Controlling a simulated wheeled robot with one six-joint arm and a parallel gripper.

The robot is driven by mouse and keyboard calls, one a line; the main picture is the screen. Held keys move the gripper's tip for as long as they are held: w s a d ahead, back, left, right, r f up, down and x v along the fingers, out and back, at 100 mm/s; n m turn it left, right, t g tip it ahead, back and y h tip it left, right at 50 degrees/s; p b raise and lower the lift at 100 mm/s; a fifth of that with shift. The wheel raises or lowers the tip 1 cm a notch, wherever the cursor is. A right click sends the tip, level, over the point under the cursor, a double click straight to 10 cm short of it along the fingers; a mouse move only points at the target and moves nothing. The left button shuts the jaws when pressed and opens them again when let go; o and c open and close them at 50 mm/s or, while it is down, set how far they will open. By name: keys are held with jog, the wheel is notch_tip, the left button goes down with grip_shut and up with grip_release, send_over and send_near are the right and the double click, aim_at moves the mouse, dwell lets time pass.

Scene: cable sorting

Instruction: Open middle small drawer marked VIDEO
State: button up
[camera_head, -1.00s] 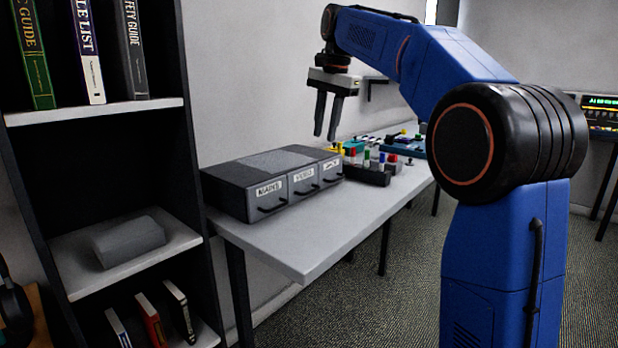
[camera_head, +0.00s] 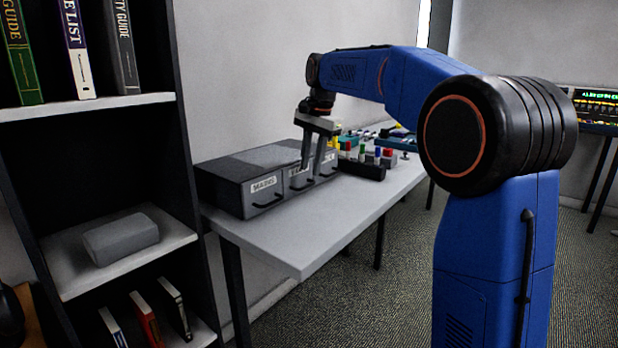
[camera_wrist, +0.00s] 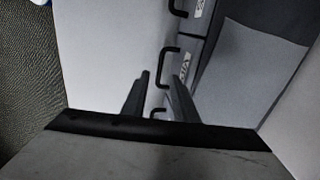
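A dark grey drawer unit (camera_head: 225,180) stands on the table with three small drawers side by side. The middle drawer (camera_head: 298,184) is shut, and its label is partly hidden behind my gripper. My gripper (camera_head: 312,172) points down in front of the middle and right drawers, with its fingers apart and nothing held. In the wrist view, the black handle of the middle drawer (camera_wrist: 166,52) lies just ahead of my fingertips (camera_wrist: 157,75), beside a partly readable label (camera_wrist: 185,66). I cannot tell whether a finger touches the handle.
The left drawer (camera_head: 264,192), marked MAINS, is shut. Connector blocks with coloured plugs (camera_head: 365,160) stand right of the unit. The table (camera_head: 310,235) is bare in front of the drawers. A dark bookshelf (camera_head: 190,215) stands close on the left.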

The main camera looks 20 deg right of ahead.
jog(key=shift+w+a+f, duration=0.15)
jog(key=shift+f, duration=1)
jog(key=shift+w+a+f, duration=0.1)
jog(key=shift+w+f, duration=0.05)
jog(key=shift+f, duration=1)
grip_shut()
